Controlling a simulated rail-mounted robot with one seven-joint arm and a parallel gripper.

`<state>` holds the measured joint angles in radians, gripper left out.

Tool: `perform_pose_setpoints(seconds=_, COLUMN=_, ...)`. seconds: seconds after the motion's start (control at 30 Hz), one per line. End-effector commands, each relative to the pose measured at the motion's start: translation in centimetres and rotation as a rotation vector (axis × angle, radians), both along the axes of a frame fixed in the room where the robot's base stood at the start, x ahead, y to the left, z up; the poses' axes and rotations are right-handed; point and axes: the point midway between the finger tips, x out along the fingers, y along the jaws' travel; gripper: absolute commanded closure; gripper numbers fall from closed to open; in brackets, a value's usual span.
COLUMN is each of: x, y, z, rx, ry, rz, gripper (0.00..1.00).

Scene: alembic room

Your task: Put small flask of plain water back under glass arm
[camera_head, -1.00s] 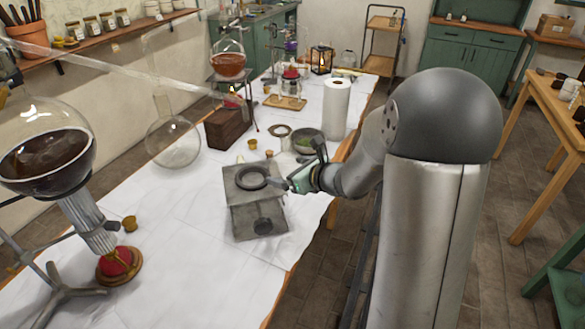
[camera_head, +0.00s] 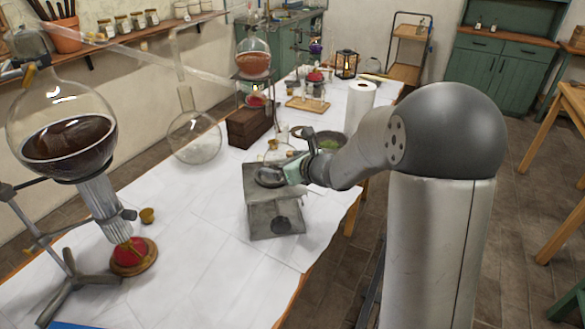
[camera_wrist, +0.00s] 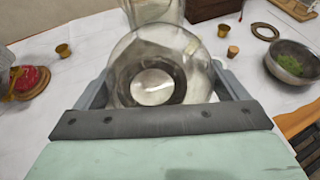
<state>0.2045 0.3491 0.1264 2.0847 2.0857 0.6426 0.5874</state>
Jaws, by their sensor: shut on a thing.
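The small clear flask (camera_wrist: 190,52) shows in the wrist view between the two fingers of my gripper (camera_wrist: 162,88), which is shut on it. A dark ring shows through its glass. In the head view my gripper (camera_head: 290,172) is at the top of a grey lab jack (camera_head: 275,215) with a dark ring on it. I cannot tell whether the flask touches the ring. The flask's contents are unclear. The glass arm (camera_head: 130,42) slants across the upper left, from the large flask of dark liquid (camera_head: 65,140).
A large empty round flask (camera_head: 195,140) stands left of the jack. Behind are a wooden block (camera_head: 250,127), a paper roll (camera_head: 360,105) and a bowl of green matter (camera_wrist: 291,64). A red burner (camera_head: 133,256) is at front left. The white cloth around the jack's front is clear.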

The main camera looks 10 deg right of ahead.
Motion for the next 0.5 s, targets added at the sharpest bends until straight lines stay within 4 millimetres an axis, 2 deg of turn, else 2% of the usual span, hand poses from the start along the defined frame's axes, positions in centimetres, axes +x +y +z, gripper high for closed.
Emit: perform_pose_setpoints(seconds=0.5, x=2.0, y=2.7, z=0.0, rx=0.001, ry=-0.002, rz=0.001, gripper=0.39)
